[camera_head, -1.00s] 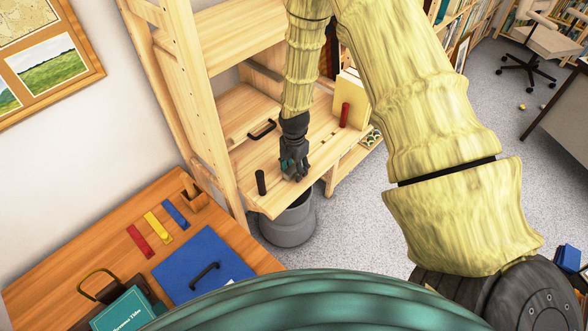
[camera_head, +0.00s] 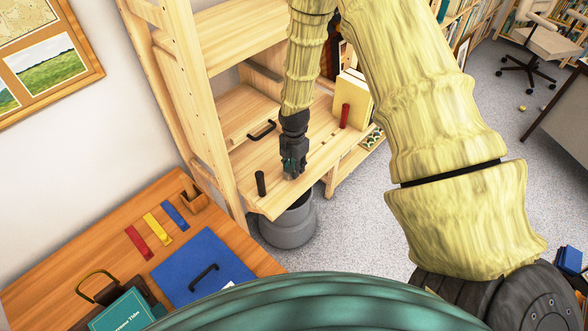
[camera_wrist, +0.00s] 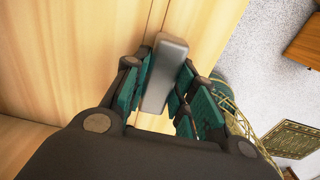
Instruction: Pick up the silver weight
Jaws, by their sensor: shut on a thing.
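The silver weight (camera_wrist: 165,72) is a smooth grey block with a rounded end, seen in the wrist view. It sits between the teal-padded fingers of my gripper (camera_wrist: 163,84), which is shut on it. In the head view my gripper (camera_head: 292,172) points down at the wooden shelf board (camera_head: 270,200), near its front. There the fingers hide most of the weight. I cannot tell whether the weight touches the board.
A black upright cylinder (camera_head: 260,183) stands left of my gripper on the board. A red object (camera_head: 345,115) and pale books (camera_head: 352,95) are at the right. A grey bin (camera_head: 288,225) stands below the front edge. A desk (camera_head: 90,245) is at lower left.

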